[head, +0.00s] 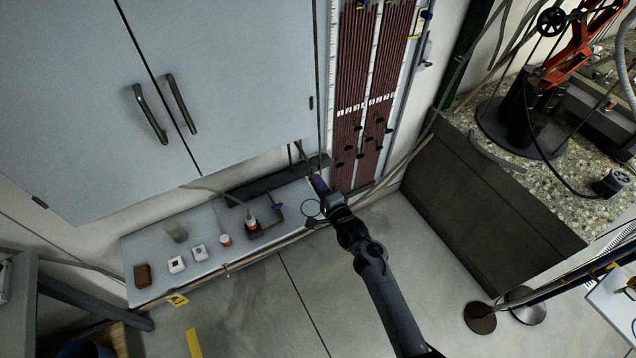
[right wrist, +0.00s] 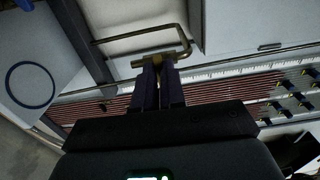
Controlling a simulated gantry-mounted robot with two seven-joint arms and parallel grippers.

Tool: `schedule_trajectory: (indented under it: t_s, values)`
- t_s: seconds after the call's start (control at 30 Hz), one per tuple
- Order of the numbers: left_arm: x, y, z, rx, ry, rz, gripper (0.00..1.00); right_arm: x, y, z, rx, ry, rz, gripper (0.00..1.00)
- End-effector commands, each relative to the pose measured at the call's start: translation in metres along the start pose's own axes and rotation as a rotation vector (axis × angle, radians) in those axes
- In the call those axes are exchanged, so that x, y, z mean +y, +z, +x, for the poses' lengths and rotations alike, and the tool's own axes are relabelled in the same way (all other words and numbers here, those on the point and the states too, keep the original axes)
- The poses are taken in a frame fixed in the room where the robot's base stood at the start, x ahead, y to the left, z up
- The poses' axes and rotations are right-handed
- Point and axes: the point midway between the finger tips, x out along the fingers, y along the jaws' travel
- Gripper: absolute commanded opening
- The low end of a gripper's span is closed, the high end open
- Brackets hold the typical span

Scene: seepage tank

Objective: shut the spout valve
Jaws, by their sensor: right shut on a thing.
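My right gripper (head: 320,186) reaches to the wall side at the right end of the low bench, just below the cabinet. In the right wrist view its dark fingers (right wrist: 160,66) are closed together on a small brass bar, which I take for the spout valve's handle (right wrist: 141,63). A bent brass-coloured tube (right wrist: 145,34) runs just beyond the fingertips and turns down at its right end. In the head view the arm hides the valve, and its turn position cannot be made out. My left gripper is in neither view.
A grey cabinet (head: 220,70) hangs above the bench (head: 205,262), which carries several small items, including a brown block (head: 142,275). A board of red tubes (head: 375,90) stands right behind my gripper. A dark block (head: 470,215) stands right; the floor between is clear.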

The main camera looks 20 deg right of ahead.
Motion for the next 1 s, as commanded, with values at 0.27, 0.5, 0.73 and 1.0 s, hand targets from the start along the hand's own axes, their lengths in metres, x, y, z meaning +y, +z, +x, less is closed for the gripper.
schedule_trajectory:
  t_s: [0.27,0.5,0.73,1.0]
  values:
    - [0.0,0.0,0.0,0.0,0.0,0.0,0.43,-0.001,0.0,0.0,0.0,-0.001,0.002,0.0]
    - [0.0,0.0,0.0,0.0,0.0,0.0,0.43,0.0,0.0,0.0,0.0,-0.001,0.001,0.35]
    - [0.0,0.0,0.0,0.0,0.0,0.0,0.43,0.0,0.0,-0.001,0.0,0.0,0.0,0.35]
    - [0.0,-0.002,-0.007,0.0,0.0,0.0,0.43,-0.001,0.0,-0.027,0.001,0.002,0.001,0.35]
